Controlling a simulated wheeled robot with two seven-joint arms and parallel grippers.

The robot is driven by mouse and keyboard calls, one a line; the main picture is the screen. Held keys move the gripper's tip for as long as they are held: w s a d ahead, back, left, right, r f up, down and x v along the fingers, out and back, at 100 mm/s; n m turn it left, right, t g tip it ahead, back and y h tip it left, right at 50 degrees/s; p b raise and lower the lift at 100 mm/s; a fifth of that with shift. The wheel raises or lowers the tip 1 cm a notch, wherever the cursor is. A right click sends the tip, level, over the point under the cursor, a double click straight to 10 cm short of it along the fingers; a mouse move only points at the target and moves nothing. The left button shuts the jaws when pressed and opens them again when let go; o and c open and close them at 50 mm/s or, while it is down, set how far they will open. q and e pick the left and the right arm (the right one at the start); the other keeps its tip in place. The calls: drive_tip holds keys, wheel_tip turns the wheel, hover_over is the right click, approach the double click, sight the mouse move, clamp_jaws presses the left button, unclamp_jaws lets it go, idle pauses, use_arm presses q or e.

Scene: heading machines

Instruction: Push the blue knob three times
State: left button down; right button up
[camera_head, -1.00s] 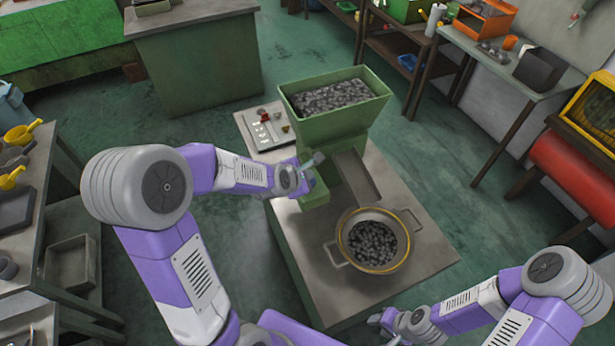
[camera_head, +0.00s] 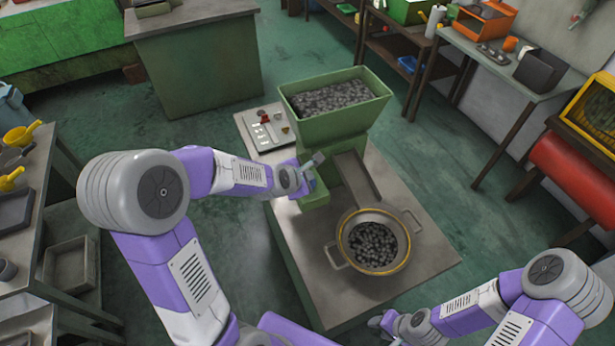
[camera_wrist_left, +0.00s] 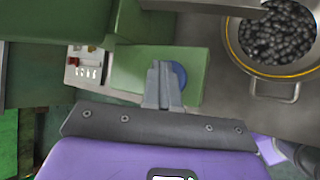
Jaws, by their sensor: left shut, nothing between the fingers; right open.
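The blue knob (camera_wrist_left: 181,75) shows in the left wrist view on a face of the green box (camera_wrist_left: 130,68) of the machine. My left gripper (camera_wrist_left: 161,70) is shut and empty, its fingers covering part of the knob; I cannot tell whether they touch it. In the head view my left gripper (camera_head: 315,161) is at the machine's green front box (camera_head: 318,194), and the knob is hidden there. My right gripper (camera_head: 377,321) is open, low near the bottom edge, away from the machine.
The green hopper (camera_head: 335,126) is full of dark pieces. A chute (camera_head: 357,178) slopes toward a pan (camera_head: 407,252) of dark pieces on the machine's table (camera_head: 315,260). A switch panel (camera_head: 249,127) lies at the table's back left. Side tables stand left and right.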

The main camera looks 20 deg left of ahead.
use_arm(q)
drive_tip(key=shift+s, duration=0.1)
wheel_tip(320, 180, up, 6)
drive_tip(key=p, duration=0.5)
idle(2.4)
